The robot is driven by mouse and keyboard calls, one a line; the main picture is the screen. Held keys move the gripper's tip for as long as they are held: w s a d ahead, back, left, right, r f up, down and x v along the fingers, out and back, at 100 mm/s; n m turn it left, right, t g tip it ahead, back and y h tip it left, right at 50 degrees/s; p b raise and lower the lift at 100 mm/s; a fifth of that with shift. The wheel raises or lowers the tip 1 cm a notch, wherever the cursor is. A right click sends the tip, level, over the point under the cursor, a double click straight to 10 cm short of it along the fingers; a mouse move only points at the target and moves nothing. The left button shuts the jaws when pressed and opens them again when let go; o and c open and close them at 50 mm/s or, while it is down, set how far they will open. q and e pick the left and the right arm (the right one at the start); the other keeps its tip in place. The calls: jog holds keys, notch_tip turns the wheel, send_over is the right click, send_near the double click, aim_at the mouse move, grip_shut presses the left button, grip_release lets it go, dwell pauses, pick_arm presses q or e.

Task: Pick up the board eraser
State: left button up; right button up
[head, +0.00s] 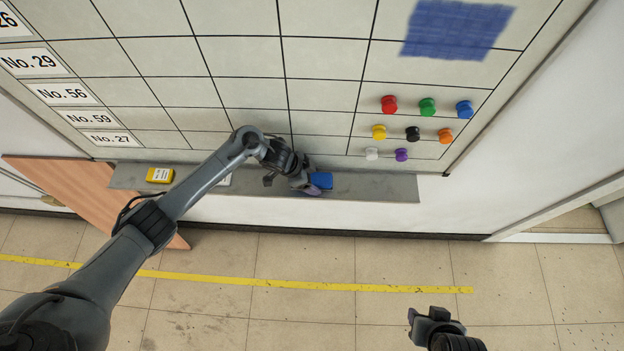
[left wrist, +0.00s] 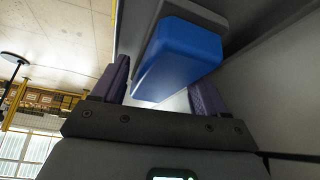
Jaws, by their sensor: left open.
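The board eraser (head: 321,180) is a blue block on the grey ledge below the whiteboard. My left gripper (head: 308,186) is at the eraser's left side in the head view. In the left wrist view the two purple fingers of my left gripper (left wrist: 162,88) are apart, with the eraser's near end ahead of and between them. I cannot tell whether either finger touches it. My right gripper (head: 430,317) is low in the head view, far from the ledge, and its jaws are unclear.
The ledge (head: 385,187) also holds a yellow box (head: 160,175) at the left and a white item (head: 224,180) partly behind my arm. Several coloured magnets (head: 413,134) sit on the whiteboard (head: 330,60). A wooden panel (head: 70,185) stands at left. The ledge right of the eraser is clear.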

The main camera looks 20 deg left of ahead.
pick_arm(q)
jog(key=shift+f, duration=0.1)
jog(key=shift+c, duration=0.3)
pick_arm(e)
jog(key=shift+a, duration=0.1)
pick_arm(q)
jog(key=c, duration=0.8)
jog(key=shift+c, duration=0.2)
